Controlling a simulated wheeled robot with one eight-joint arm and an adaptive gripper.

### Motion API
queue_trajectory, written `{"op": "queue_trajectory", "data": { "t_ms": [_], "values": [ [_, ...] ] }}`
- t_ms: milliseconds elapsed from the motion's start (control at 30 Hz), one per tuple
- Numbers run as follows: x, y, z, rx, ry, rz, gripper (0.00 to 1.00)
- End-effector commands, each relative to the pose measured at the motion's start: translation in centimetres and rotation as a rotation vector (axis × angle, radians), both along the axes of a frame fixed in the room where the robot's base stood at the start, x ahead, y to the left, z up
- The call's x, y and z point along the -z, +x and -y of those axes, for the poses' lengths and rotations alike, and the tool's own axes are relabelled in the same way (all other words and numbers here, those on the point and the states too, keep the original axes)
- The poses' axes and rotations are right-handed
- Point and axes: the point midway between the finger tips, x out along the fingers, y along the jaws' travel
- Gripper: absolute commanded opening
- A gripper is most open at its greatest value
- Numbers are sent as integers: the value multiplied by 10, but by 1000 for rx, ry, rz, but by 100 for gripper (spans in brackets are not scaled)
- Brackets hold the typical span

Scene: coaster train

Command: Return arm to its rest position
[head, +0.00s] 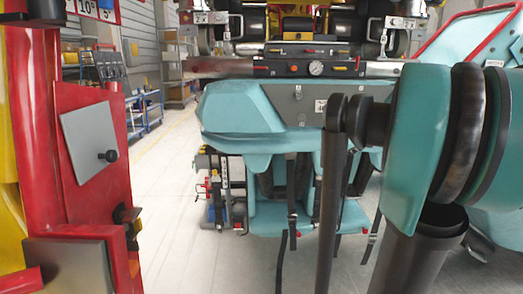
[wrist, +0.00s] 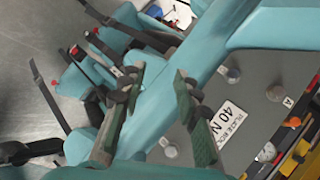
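My arm, in teal and dark links, fills the right of the head view. My gripper (wrist: 159,75) shows in the wrist view with its two green-padded fingers apart and nothing between them. Beyond the fingers is the teal body of a coaster car (wrist: 200,50), with a grey panel (wrist: 258,108) on the right and a white label (wrist: 226,122) reading "40 N". In the head view the teal car (head: 245,108) stands ahead of me, partly behind my arm. I cannot make out my gripper in the head view. The distance from the fingers to the car is unclear.
A red cabinet (head: 90,205) with a grey plate stands close on the left. Dark straps (head: 285,225) hang from the car above a teal footboard (head: 262,222). Pale floor (head: 168,180) lies open between cabinet and car. Shelving (head: 176,85) stands further back.

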Motion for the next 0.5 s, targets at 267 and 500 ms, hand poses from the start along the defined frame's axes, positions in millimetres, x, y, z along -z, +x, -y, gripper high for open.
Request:
{"op": "queue_trajectory", "data": {
  "t_ms": [267, 500],
  "values": [
    [161, -81, -80, -239, -338, -120, 32],
    [278, -180, -107, -442, -666, -176, 32]
  ]
}}
